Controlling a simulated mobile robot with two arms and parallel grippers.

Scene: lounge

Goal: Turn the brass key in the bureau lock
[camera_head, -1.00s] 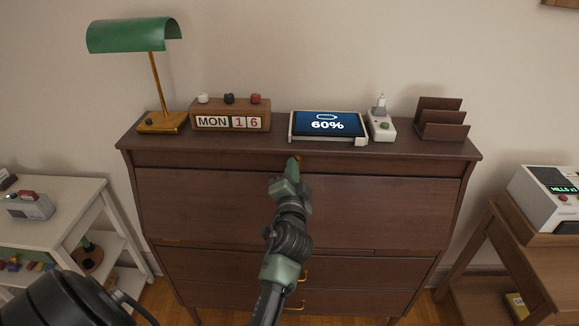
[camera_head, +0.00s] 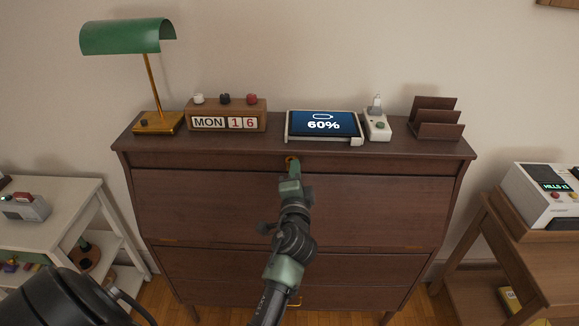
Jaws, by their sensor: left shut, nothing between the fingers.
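The brown wooden bureau (camera_head: 300,205) stands against the wall with its wide front panel closed. A small brass-coloured spot, the key or lock (camera_head: 290,159), shows at the top middle of its front, just under the top edge. My left gripper (camera_head: 293,166) reaches up from below to this spot. Its fingers are shut with nothing between them, and the tips are at or just below the brass. The fingers partly cover the lock, so I cannot tell the key's angle or whether they touch it. My right gripper is not in view.
On the bureau top stand a green lamp (camera_head: 128,37), a calendar block (camera_head: 227,115), a tablet reading 60% (camera_head: 323,124), a small white device (camera_head: 377,124) and a brown letter rack (camera_head: 436,119). A white shelf (camera_head: 75,200) is left, a wooden side table (camera_head: 492,235) right.

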